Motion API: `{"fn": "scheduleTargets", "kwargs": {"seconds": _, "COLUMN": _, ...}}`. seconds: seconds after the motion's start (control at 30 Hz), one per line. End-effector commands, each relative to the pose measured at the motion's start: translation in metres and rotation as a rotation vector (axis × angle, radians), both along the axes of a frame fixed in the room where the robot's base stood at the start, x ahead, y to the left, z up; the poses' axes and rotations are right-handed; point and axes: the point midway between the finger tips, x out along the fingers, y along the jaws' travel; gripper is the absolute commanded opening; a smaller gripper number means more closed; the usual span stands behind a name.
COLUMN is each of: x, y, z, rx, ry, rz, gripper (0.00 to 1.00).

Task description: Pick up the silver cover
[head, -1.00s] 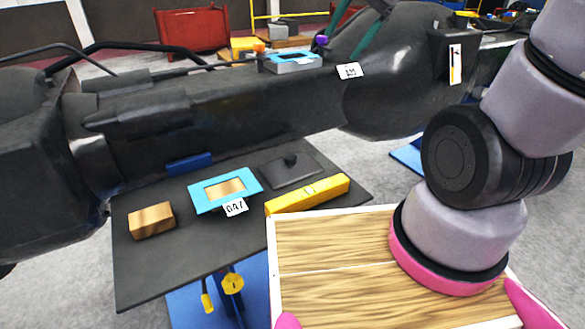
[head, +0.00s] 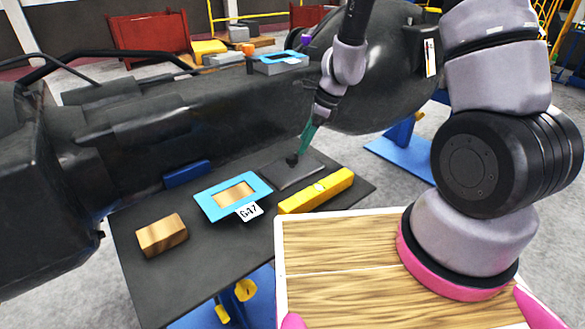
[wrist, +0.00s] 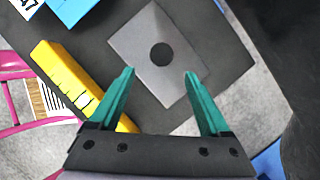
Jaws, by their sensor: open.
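The silver cover is a flat, dark grey square plate with a round black knob on top. It lies on the dark table beside the yellow bar, and in the head view the cover (head: 283,174) sits just below my gripper (head: 306,140). In the wrist view the cover (wrist: 147,75) lies ahead of the green fingers, with its knob beyond and roughly between the two tips. My gripper (wrist: 160,75) is open, its fingers spread apart with nothing between them. In the head view the fingertips overlap the knob's area, so contact there cannot be told.
A yellow bar (head: 317,191) lies beside the cover. A blue frame (head: 212,208) with a tag and a wooden block (head: 162,235) lie to the left on the table (head: 150,285). The large dark casting (head: 200,125) stands close behind.

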Motion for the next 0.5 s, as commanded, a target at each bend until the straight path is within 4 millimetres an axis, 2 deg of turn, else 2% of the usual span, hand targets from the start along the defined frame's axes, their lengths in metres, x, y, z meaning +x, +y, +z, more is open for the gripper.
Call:
{"fn": "scheduleTargets", "kwargs": {"seconds": 0.1, "x": 0.001, "y": 0.006, "z": -0.017, "rx": 0.000, "ry": 0.001, "rz": -0.001, "gripper": 0.81}}
{"fn": "scheduleTargets", "kwargs": {"seconds": 0.33, "x": 0.003, "y": 0.016, "z": -0.032, "rx": 0.000, "ry": 0.000, "rz": 0.003, "gripper": 0.81}}
{"fn": "scheduleTargets", "kwargs": {"seconds": 0.5, "x": 0.007, "y": 0.032, "z": -0.053, "rx": 0.000, "ry": 0.001, "rz": 0.002, "gripper": 0.81}}
